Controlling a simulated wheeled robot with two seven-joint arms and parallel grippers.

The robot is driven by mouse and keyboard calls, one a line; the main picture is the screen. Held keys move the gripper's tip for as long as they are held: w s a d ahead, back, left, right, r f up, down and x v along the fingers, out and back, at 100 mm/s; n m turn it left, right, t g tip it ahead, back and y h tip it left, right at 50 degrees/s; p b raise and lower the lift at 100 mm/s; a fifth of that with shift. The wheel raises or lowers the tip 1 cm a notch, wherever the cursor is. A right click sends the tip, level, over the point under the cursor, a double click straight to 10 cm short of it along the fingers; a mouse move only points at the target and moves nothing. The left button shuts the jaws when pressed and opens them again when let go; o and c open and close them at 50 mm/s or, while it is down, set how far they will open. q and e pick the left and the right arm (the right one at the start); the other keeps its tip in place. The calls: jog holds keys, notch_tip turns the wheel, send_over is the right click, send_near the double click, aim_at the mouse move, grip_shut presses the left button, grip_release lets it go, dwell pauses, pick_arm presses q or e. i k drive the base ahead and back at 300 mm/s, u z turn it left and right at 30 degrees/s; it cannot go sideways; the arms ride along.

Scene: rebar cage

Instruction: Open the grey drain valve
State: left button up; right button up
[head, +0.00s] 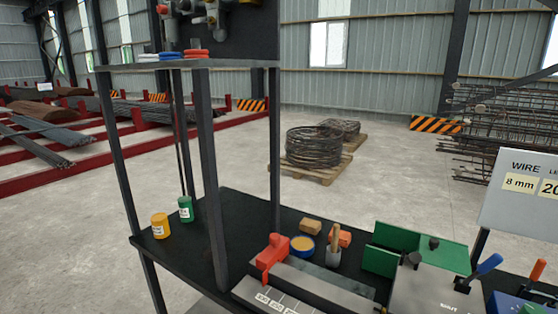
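No part of my left or right gripper is in the head view. At the top left, grey pipe fittings (215,12) are mounted on a dark panel (256,35) above a raised shelf, cut off by the picture's top edge. Small red and blue parts show beside the fittings. I cannot tell for certain which fitting is the grey drain valve, or whether it is open or shut.
The raised shelf (120,68) holds blue (170,56) and red (196,53) discs. Dark posts (208,165) stand below it.

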aim_at(207, 19)
jog(key=u, duration=0.85)
jog(key=i, duration=0.25)
jog(key=z, duration=3.1)
jog(key=k, duration=1)
jog(key=u, duration=1.9)
